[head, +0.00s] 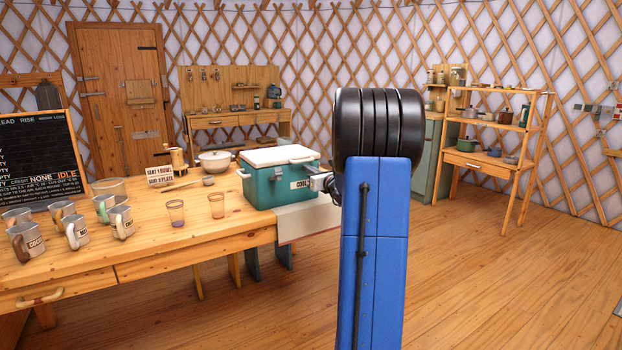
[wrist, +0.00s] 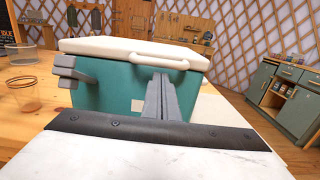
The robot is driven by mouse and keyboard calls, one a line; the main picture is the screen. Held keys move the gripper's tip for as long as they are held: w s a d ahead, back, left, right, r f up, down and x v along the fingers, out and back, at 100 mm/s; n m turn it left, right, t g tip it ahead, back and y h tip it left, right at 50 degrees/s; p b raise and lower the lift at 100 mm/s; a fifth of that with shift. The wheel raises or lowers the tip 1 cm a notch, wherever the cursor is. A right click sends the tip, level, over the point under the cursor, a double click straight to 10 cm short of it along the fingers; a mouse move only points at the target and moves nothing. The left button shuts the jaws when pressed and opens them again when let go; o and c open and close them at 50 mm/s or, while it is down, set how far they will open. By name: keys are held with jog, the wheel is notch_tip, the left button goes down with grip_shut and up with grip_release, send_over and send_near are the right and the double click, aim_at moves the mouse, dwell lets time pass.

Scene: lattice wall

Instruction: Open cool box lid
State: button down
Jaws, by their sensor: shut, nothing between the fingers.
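The cool box (head: 270,188) is teal with a white lid (head: 280,155) and stands at the right end of the wooden table. Its lid is down in both views. In the wrist view the box (wrist: 108,92) fills the middle, and a white bar handle (wrist: 158,62) sits along the lid's near edge. A grey bracket-like part (wrist: 75,70) sticks out from the box's side. My gripper (wrist: 160,80) is shut and empty, its tips just below the white handle; whether they touch it I cannot tell. In the head view my arm partly hides the gripper.
Several mugs (head: 75,230) and two clear cups (head: 176,213) stand on the table (head: 205,235) left of the box. A cloth (head: 308,222) hangs over the table's right end. The floor at right is clear up to an open shelf (head: 485,162).

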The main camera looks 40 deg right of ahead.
jog(key=shift+r, duration=0.3)
